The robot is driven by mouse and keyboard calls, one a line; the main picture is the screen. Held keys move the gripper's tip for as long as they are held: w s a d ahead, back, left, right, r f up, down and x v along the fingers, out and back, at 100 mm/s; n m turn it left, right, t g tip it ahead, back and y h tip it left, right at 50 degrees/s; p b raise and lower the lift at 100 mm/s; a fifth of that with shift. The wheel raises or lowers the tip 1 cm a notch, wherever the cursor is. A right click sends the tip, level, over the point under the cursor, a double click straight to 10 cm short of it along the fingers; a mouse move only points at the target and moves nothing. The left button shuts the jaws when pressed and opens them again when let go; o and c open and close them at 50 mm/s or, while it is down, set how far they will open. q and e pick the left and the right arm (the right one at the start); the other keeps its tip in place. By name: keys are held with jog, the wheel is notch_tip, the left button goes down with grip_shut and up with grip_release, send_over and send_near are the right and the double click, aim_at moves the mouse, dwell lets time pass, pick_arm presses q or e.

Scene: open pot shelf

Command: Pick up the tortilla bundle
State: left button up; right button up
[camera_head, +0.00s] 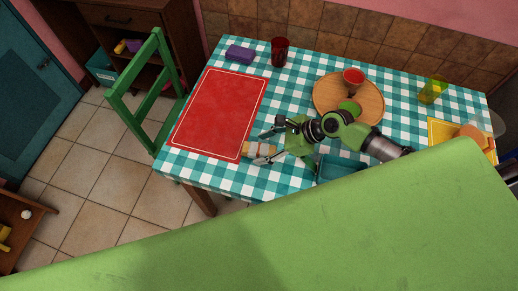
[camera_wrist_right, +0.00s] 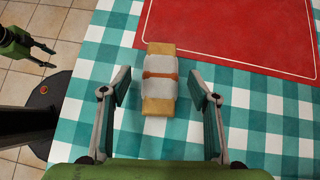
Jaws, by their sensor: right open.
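The tortilla bundle (camera_wrist_right: 160,78) is a tan block with a white wrap and an orange-brown band. It lies on the teal-and-white checked tablecloth, beside the red mat's edge. In the head view the bundle (camera_head: 259,148) is partly hidden by my right gripper (camera_head: 264,145). In the right wrist view my right gripper (camera_wrist_right: 160,90) is open, one finger on each side of the bundle's near part, with gaps on both sides. A small green gripper, seemingly my left one (camera_wrist_right: 38,50), shows at the upper left of that view; its jaw state is unclear.
A red mat (camera_head: 220,115) covers the table's left part. A purple block (camera_head: 240,53), a dark red cup (camera_head: 280,52) and a round wooden board (camera_head: 330,95) with a red bowl (camera_head: 354,75) stand farther back. A teal tray (camera_head: 340,167) is near the right gripper. A green chair (camera_head: 145,95) stands left.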

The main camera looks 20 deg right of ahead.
jog(key=shift+x, duration=1.1)
jog(key=shift+w, duration=0.15)
jog(key=c, duration=1.4)
pick_arm(q)
jog(key=shift+s, duration=0.7)
pick_arm(e)
jog(key=shift+o, duration=0.2)
jog(key=shift+r, duration=0.15)
